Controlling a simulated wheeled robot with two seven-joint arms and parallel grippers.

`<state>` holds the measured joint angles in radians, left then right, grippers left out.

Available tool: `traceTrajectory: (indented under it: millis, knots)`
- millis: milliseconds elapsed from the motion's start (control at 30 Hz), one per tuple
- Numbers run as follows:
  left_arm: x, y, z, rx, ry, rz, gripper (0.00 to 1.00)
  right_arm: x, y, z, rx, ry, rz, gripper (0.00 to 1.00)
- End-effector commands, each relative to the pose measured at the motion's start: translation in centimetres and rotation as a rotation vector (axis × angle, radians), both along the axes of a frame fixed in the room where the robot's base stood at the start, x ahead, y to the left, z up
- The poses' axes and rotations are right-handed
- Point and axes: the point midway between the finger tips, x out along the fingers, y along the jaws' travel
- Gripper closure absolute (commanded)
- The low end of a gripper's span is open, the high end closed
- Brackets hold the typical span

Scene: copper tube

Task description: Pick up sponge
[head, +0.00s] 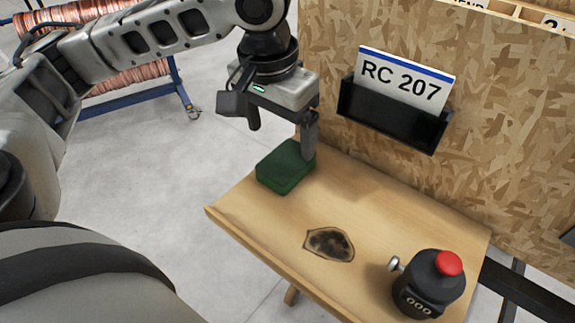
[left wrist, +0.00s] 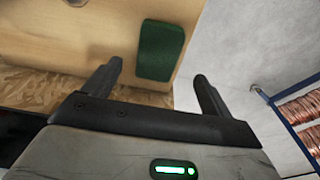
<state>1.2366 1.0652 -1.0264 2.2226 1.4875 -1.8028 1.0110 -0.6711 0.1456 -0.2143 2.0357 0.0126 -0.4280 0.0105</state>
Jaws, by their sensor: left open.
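A dark green sponge (head: 286,167) lies flat on the wooden shelf, near its back left corner. My left gripper (head: 281,143) is above it and pointing down, with one finger behind or beside the sponge's right end; contact cannot be told. In the left wrist view the sponge (left wrist: 160,51) shows beyond and between the two fingertips of the open gripper (left wrist: 157,75), nearer the left finger. The gripper holds nothing. My right gripper is in neither view.
The wooden shelf (head: 262,216) bears a dark burnt patch (head: 329,244) and a black device with a red button (head: 430,283). A particle-board wall with a black holder and RC 207 card (head: 403,82) rises behind. Copper coils on a blue rack (head: 127,83) stand back left.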

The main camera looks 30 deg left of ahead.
Motion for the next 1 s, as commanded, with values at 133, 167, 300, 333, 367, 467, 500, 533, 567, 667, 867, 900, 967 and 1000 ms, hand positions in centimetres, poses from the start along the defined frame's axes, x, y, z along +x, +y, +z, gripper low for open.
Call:
traceTrajectory:
  millis: [133,167,300,333,367,467,500,533,567,667,867,900,967,1000]
  knots:
    - [0.2,0.0,-1.7,0.001,0.001,0.000,0.15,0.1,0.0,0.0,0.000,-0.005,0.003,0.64]
    - [0.2,0.0,-1.8,0.001,0.000,0.000,0.15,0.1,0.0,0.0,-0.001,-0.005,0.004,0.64]
    - [0.4,-0.1,-2.8,0.000,0.001,0.000,0.15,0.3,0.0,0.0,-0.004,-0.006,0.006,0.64]
    - [0.5,-0.1,-3.2,0.001,0.002,0.000,0.15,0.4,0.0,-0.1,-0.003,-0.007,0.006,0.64]
    - [0.5,-0.2,-3.7,0.001,0.002,0.000,0.15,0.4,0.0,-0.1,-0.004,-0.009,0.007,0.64]
    - [0.8,-0.4,-5.2,0.001,0.002,0.000,0.15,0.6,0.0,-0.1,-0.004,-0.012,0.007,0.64]
    - [0.9,-0.4,-5.8,0.001,0.003,0.000,0.15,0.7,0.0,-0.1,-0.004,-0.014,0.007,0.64]
    - [0.9,-0.3,-6.2,0.001,0.002,0.001,0.15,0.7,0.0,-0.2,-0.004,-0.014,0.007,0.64]
    - [1.0,-0.4,-6.5,0.000,0.001,0.001,0.15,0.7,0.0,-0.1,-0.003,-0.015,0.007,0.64]
    - [1.0,-0.4,-7.1,0.000,0.000,0.000,0.15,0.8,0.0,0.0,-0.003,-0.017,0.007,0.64]
    - [1.1,-0.4,-7.1,0.000,-0.002,0.000,0.15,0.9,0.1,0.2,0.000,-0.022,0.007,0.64]
    - [1.1,-0.4,-7.1,0.000,-0.001,0.000,0.18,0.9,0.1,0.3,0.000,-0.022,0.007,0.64]
    - [1.1,-0.4,-7.1,0.000,-0.001,0.000,0.35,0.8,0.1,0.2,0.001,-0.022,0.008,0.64]
    - [1.1,-0.4,-7.1,0.000,-0.001,0.000,0.46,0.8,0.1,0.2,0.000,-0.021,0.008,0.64]
